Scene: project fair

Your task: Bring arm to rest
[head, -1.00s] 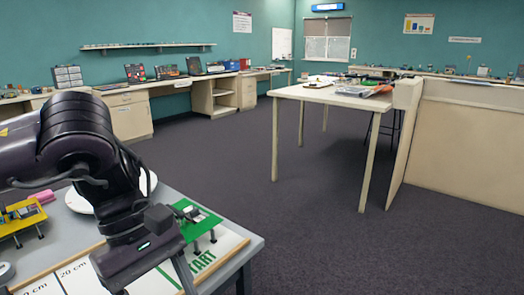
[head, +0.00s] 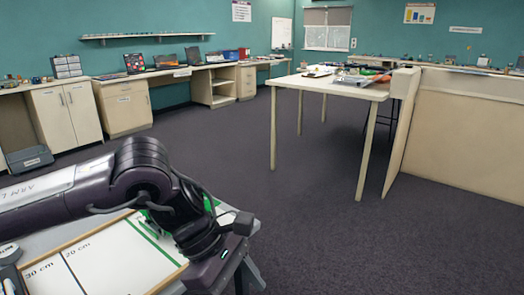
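My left arm reaches in from the left over the near table (head: 45,240). My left gripper (head: 225,272) is at the table's right end, pointing down. Its fingers are dark and partly lost against the table edge and floor, so I cannot tell whether it is open or shut. I see nothing clearly held in it. Below the arm lies a white board (head: 110,262) with a wooden rim and marks "30 cm" and "20 cm". Green parts show behind the wrist, mostly hidden. My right gripper is not in view.
A long table (head: 330,87) with papers and small items stands ahead, beside a beige partition (head: 460,125). Cabinets and a counter with laptops (head: 135,63) line the left wall. A dark grey case (head: 30,159) is on the floor at left. The carpet between is clear.

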